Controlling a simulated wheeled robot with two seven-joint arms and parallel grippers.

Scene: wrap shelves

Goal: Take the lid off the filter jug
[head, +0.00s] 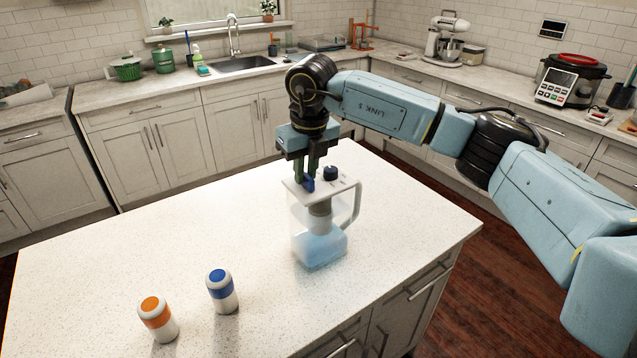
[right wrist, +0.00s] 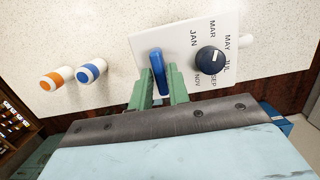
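The filter jug (head: 318,245) stands upright on the white counter, clear-walled, with a handle on its right and bluish water low inside. Its white lid (head: 335,186) lies across the top and carries a dark blue dial and an upright blue tab (head: 308,184). In the right wrist view the lid (right wrist: 183,45) shows printed month names around the dial (right wrist: 210,60). My right gripper (head: 308,172) points down over the lid's left part. Its green fingers close on both sides of the blue tab (right wrist: 158,72). My left gripper is not in view.
An orange-banded bottle (head: 158,320) and a blue-banded bottle (head: 222,292) stand on the counter (head: 110,260) at front left. The counter is otherwise clear. Cabinets, a sink (head: 243,64) and appliances line the walls behind.

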